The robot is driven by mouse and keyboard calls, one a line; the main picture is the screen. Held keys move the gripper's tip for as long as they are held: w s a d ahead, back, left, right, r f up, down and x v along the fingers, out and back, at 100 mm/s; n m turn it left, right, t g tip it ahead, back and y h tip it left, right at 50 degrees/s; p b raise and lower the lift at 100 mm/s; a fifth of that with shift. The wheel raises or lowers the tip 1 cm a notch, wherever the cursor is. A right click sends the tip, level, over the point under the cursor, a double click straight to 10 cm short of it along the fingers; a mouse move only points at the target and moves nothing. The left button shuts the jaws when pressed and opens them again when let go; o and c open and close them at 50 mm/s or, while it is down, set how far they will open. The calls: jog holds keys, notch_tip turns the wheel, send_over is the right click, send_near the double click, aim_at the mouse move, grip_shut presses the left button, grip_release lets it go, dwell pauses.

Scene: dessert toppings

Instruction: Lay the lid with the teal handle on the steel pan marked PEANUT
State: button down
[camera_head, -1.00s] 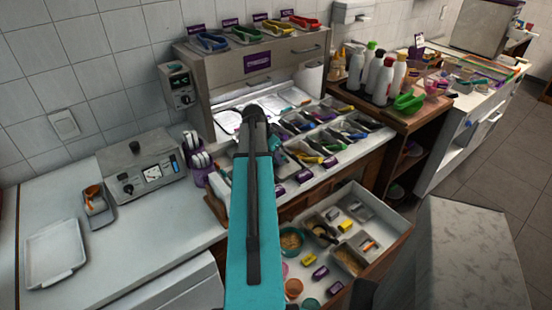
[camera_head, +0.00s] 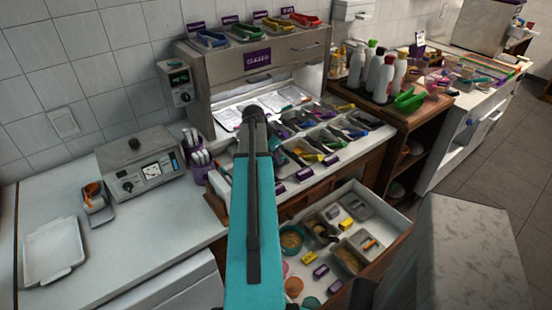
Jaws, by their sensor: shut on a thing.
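Two rows of steel pans (camera_head: 348,133) with coloured handles and purple labels sit in the counter at the centre. The labels are too small to read, so I cannot tell which pan is marked PEANUT. I cannot make out the lid with the teal handle. My teal arm link (camera_head: 250,220) stands upright in front of the left end of the pan rows and covers part of them. My gripper and anything in it are hidden behind this link.
An open drawer (camera_head: 385,217) with bowls and small boxes juts out below the pans. A cabinet (camera_head: 225,70) bearing coloured scoops stands behind them. Several bottles (camera_head: 385,75) stand at right. A control box (camera_head: 142,165) and a white tray (camera_head: 54,250) sit at left. Some white counter is bare.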

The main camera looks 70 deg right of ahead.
dwell(0.8)
jog(key=c, duration=1.8)
grip_release()
jog(key=c, duration=0.3)
jog(key=shift+r, duration=0.15)
jog(key=shift+s+r+p, duration=0.1)
jog(key=shift+r+p, duration=1.75)
jog(key=shift+r, duration=2.05)
jog(key=shift+s, duration=0.1)
